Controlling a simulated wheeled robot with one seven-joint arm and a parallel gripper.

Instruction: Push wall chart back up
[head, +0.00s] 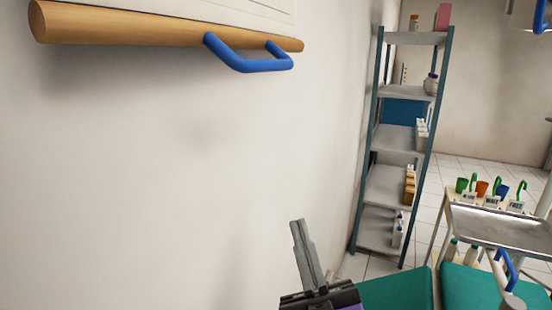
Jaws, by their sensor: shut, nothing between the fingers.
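The wall chart (200,8) hangs on the white wall at the top left of the head view; only its white lower edge shows. A round wooden rod (120,25) runs along its bottom. A blue handle (250,65) sticks out below the rod near its right end. My gripper (300,225) is at the bottom middle, pointing up, with its grey fingers shut and empty. In the picture it is well below the blue handle and apart from it. The upper part of the chart is out of view.
A shelf rack (400,138) with bottles and boxes stands against the wall to the right. A metal tray (505,228), a small table with coloured cups (482,188) and green cushions (398,292) fill the lower right. The wall below the rod is clear.

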